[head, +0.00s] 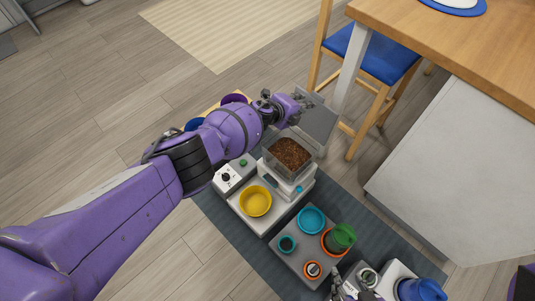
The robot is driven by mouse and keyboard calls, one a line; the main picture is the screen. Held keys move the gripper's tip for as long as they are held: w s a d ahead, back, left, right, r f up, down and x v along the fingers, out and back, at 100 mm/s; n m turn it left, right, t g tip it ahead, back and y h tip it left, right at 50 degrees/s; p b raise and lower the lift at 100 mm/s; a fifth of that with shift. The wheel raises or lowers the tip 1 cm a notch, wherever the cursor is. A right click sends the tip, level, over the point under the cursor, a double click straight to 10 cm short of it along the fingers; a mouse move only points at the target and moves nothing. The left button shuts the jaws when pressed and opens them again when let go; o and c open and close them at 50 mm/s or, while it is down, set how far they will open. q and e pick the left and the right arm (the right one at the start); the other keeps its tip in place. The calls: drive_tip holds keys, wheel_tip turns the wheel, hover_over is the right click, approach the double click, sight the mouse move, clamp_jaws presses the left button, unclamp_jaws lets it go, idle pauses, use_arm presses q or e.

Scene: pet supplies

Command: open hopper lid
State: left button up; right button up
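The hopper (268,167) is a clear-walled bin full of brown kibble (289,152) on a white feeder base (292,188). Its grey, see-through lid (319,121) stands raised at the far side, so the top is open. My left gripper (299,107) is at the lid's left side, partly hidden by its own purple wrist; I cannot tell whether it touches the lid or how its fingers stand. My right gripper (349,287) is at the bottom edge, partly cut off, near a grey tray; its fingers are too small to read.
A yellow bowl (255,201) sits in front of the hopper, with a control box (233,176) at left. The grey tray (290,262) holds teal, green and orange cups. A blue container (421,290) is at bottom right. A blue-seated chair (372,55) and table (450,35) stand behind.

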use_arm(q)
drive_tip(key=s+a+f+t+h+b, duration=0.2)
drive_tip(key=s+a+f+b, duration=0.3)
drive_tip(key=f+b, duration=0.4)
drive_tip(key=s+a+f+t+h+b, duration=0.2)
drive_tip(key=s+a+f+b, duration=0.3)
drive_tip(key=b, duration=1.2)
wheel_tip(320, 180, down, 5)
drive_tip(key=shift+s+a+r, duration=0.15)
drive_tip(key=shift+s+a, duration=0.25)
drive_tip(key=shift+s, duration=0.3)
use_arm(e)
drive_tip(key=s+f+g, duration=0.1)
drive_tip(key=s+f, duration=0.3)
drive_tip(key=f, duration=1)
drive_tip(key=s+f+g, duration=0.1)
drive_tip(key=s+f, duration=0.3)
drive_tip(key=f, duration=1)
drive_tip(key=shift+s+g, duration=0.15)
drive_tip(key=shift+g, duration=0.15)
drive_tip(key=shift+d+r, duration=0.1)
